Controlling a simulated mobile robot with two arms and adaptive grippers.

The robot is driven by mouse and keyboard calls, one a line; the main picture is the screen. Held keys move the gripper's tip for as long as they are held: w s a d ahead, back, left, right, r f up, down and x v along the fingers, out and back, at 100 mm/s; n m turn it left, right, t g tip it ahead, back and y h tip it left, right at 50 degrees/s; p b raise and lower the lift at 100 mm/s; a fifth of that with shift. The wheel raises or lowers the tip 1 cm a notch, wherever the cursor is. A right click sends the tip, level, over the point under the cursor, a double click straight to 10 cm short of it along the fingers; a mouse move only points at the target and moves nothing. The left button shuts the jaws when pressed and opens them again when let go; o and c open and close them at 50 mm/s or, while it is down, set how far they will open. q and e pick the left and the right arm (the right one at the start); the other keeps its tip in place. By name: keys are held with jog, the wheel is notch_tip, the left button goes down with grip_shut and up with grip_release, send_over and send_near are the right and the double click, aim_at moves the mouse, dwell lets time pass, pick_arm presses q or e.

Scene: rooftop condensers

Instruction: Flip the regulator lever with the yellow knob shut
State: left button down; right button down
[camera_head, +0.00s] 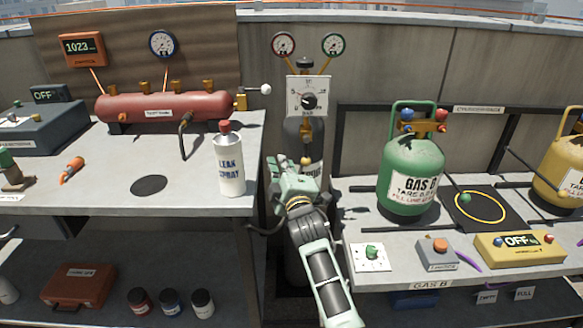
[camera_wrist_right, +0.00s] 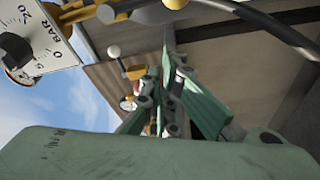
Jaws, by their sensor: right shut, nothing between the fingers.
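The regulator stands at the centre of the head view, with a white dial plate (camera_head: 308,97) and black pointer knob over a dark cylinder (camera_head: 305,135). A small yellow knob (camera_head: 306,160) shows below the plate, just above my right gripper (camera_head: 297,180). My right gripper is shut and empty; whether it touches the knob or lever cannot be told. In the right wrist view, its fingers (camera_wrist_right: 165,95) are together, with the dial plate (camera_wrist_right: 38,38) at upper left. The lever itself is mostly hidden by my gripper. My left gripper is not in view.
A leak spray can (camera_head: 229,165) stands at the left bench's right edge, close to my right gripper. A white-knobbed valve lever (camera_head: 265,89) juts from the red tank (camera_head: 165,107). A green gas cylinder (camera_head: 410,175) stands on the right bench. A gap separates the benches.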

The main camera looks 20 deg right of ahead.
aim_at(306, 154)
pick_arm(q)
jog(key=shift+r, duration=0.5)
pick_arm(e)
jog(key=d, duration=0.2)
jog(key=d+f, duration=0.1)
jog(key=shift+w, duration=0.25)
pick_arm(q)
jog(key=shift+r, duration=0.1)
